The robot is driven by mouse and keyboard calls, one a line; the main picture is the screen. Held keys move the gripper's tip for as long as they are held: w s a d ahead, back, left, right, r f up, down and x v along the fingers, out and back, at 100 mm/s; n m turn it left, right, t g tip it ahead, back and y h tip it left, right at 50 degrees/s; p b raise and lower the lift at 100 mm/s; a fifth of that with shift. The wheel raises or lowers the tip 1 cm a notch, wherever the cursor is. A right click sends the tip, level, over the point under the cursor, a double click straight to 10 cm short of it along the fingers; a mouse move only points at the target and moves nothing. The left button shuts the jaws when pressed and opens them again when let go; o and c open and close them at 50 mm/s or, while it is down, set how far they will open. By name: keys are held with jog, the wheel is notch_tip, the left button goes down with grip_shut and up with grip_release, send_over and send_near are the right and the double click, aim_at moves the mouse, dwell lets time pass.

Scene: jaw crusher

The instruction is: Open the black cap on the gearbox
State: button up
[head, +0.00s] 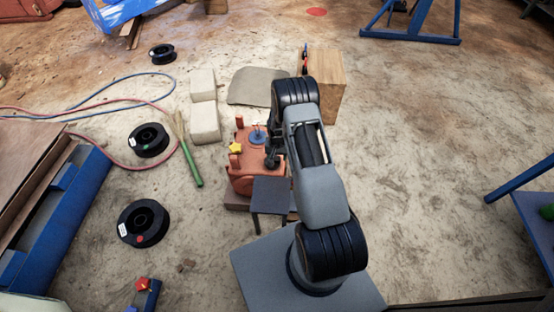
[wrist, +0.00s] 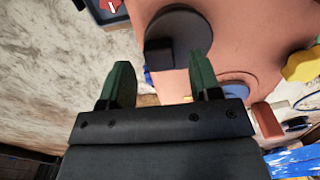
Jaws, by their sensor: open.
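The gearbox (head: 243,180) is an orange-red housing on the floor, left of my arm. In the wrist view its face (wrist: 245,35) fills the upper right. The black cap (wrist: 184,28) is a round dark disc with a raised block-like grip (wrist: 158,53). My gripper (wrist: 160,72) is open, its two green fingers apart. The cap's grip appears between the fingertips in the picture, just beyond them; I cannot tell whether they touch. In the head view my gripper (head: 272,152) is at the gearbox's right side, and I cannot make out the cap there.
A yellow knob (head: 235,149) and a blue round part (head: 257,136) sit on the gearbox. A small dark stand (head: 270,193) is in front. Pale blocks (head: 204,122), a brush (head: 192,165) and black spools (head: 143,222) lie left. A wooden box (head: 328,90) stands behind.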

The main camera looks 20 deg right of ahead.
jog(key=shift+f, duration=0.9)
grip_shut()
